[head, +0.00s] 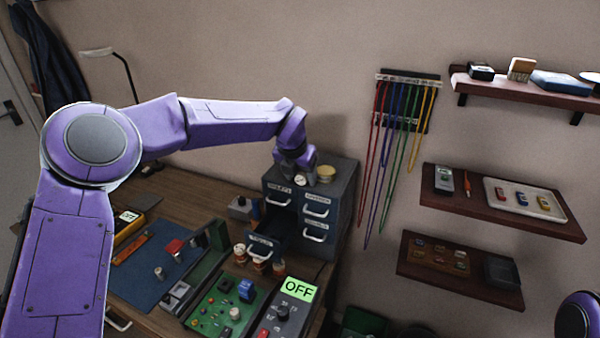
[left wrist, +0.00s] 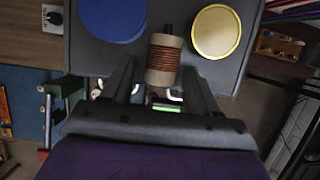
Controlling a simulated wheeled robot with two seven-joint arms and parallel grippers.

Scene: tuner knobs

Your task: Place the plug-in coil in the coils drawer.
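In the left wrist view, the plug-in coil (left wrist: 163,57), a cream cylinder with brown winding, is at the top of the grey drawer cabinet (left wrist: 90,50). My left gripper (left wrist: 160,68) is open, with one finger on each side of the coil and visible gaps. In the head view my left gripper (head: 296,168) is above the left part of the cabinet (head: 343,210) and mostly hides the coil. A lower-left drawer (head: 263,241) appears pulled out; its label is too small to read surely. My right gripper is out of view.
A yellow round tin (head: 326,173) stands on the cabinet, and a blue round lid (left wrist: 112,18) lies left of the coil. Small white-and-brown cylinders (head: 260,263) stand before the drawers. A green panel (head: 222,308) and a display reading OFF (head: 299,289) are nearer.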

